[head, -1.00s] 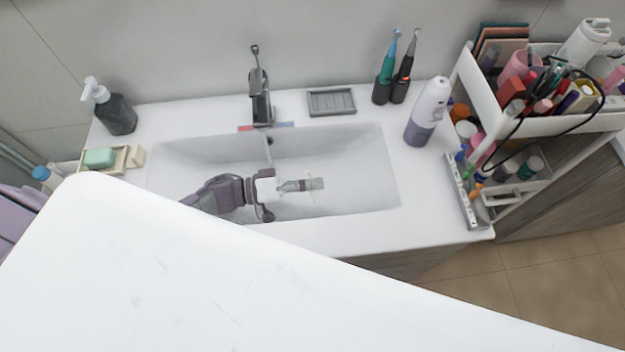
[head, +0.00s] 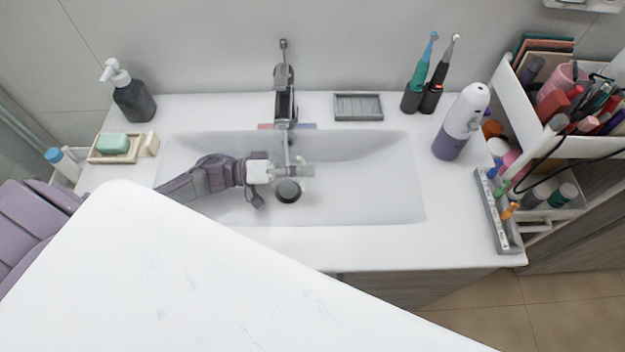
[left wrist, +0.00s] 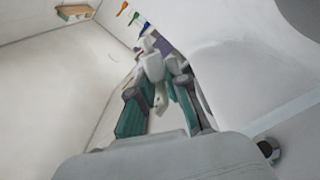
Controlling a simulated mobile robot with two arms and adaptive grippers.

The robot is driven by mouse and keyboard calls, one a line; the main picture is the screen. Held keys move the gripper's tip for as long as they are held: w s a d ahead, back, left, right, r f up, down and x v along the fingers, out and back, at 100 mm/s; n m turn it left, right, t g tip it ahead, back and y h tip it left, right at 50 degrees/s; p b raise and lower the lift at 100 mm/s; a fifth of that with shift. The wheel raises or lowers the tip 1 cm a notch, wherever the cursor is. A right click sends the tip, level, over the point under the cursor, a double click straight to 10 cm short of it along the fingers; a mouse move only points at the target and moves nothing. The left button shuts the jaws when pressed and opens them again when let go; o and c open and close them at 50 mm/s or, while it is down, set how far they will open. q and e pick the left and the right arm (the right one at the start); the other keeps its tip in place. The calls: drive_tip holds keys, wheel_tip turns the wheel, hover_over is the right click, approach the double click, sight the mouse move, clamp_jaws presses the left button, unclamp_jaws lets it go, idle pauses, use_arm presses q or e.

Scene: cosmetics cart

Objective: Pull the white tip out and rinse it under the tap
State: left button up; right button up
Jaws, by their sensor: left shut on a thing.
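My left gripper (head: 300,172) is inside the white sink (head: 380,195), close below and in front of the dark tap (head: 284,95). It is shut on a small pale thing, which seems to be the white tip (left wrist: 153,68), seen between the teal fingers in the left wrist view. The tip is too small in the head view to tell its exact pose. A thin pale vertical streak shows under the spout; I cannot tell for sure that it is water. The white and purple bottle-shaped device (head: 462,122) stands upright right of the sink. My right gripper is not in view.
Two electric toothbrushes (head: 432,75) and a grey soap dish (head: 358,106) stand behind the sink. A dark soap pump (head: 133,98) and green soap (head: 113,143) are on the left. A full cosmetics cart (head: 510,95) stands right. The sink's right half is free.

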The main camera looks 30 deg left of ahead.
use_arm(q)
drive_tip(key=a, duration=0.1)
drive_tip(key=w+a+b, duration=0.1)
drive_tip(key=a+f+b, duration=0.1)
drive_tip(key=shift+w+a, duration=0.3)
drive_tip(key=shift+a, duration=0.1)
drive_tip(key=shift+w+a+f+b, duration=0.1)
drive_tip(key=shift+w+a+b, duration=0.2)
drive_tip(key=shift+a, duration=0.35)
drive_tip(key=shift+d, duration=0.15)
drive_tip(key=shift+w+d, duration=0.25)
drive_tip(key=shift+d, duration=0.15)
drive_tip(key=shift+a, duration=0.15)
drive_tip(key=shift+s+a+p, duration=0.3)
drive_tip(key=shift+a, duration=0.1)
drive_tip(key=shift+w+d, duration=0.1)
drive_tip(key=shift+d, duration=0.05)
drive_tip(key=shift+w+d, duration=0.2)
drive_tip(key=shift+d, duration=0.2)
